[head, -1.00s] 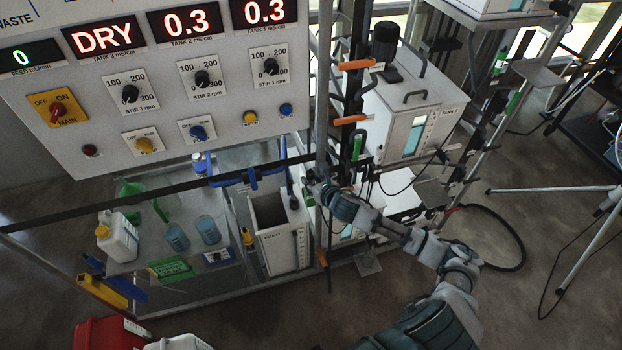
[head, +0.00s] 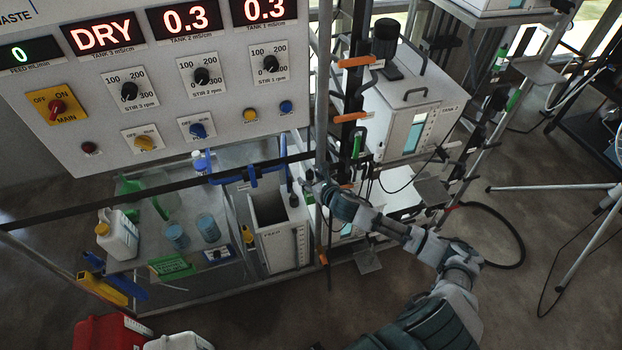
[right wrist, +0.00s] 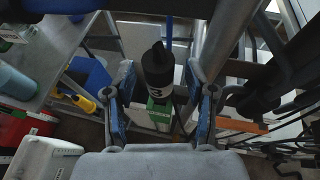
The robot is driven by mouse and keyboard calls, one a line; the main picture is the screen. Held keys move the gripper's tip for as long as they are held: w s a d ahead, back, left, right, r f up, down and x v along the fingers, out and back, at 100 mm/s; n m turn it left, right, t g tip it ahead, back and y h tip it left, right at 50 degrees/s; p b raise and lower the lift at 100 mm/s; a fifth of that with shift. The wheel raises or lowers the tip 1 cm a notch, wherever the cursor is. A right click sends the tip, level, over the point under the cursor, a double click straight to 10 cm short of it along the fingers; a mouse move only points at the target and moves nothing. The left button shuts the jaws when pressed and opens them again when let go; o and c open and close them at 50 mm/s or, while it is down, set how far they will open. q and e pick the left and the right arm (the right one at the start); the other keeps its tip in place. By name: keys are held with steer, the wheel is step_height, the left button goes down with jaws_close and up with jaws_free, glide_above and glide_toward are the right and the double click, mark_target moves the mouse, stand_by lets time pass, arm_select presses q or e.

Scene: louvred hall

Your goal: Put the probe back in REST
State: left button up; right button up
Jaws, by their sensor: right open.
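The probe (right wrist: 157,70) is a black cylinder with a pale band marked "3", upright in the right wrist view. In the head view a dark, slim body, apparently the same probe (head: 293,196), hangs by the open grey FEED vessel (head: 279,235), with a blue line above it. My right gripper (right wrist: 163,105) is open. Its blue-padded fingers stand either side of the probe in the right wrist view, with gaps showing. In the head view my right gripper (head: 312,187) is just right of the probe and partly hidden in clutter. I cannot make out a REST label. My left gripper is out of view.
An upright post (head: 322,100) and a dark rail (head: 130,190) cross close to the gripper. The control panel (head: 200,110) hangs above. Bottles and blue beakers (head: 208,228) stand on the left shelf.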

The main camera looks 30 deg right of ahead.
steer(key=s+r+p, duration=0.4)
steer(key=r+p, duration=0.1)
steer(key=p, duration=0.1)
steer(key=shift+r, duration=0.35)
steer(key=v, duration=1.1)
steer(key=shift+s, duration=0.35)
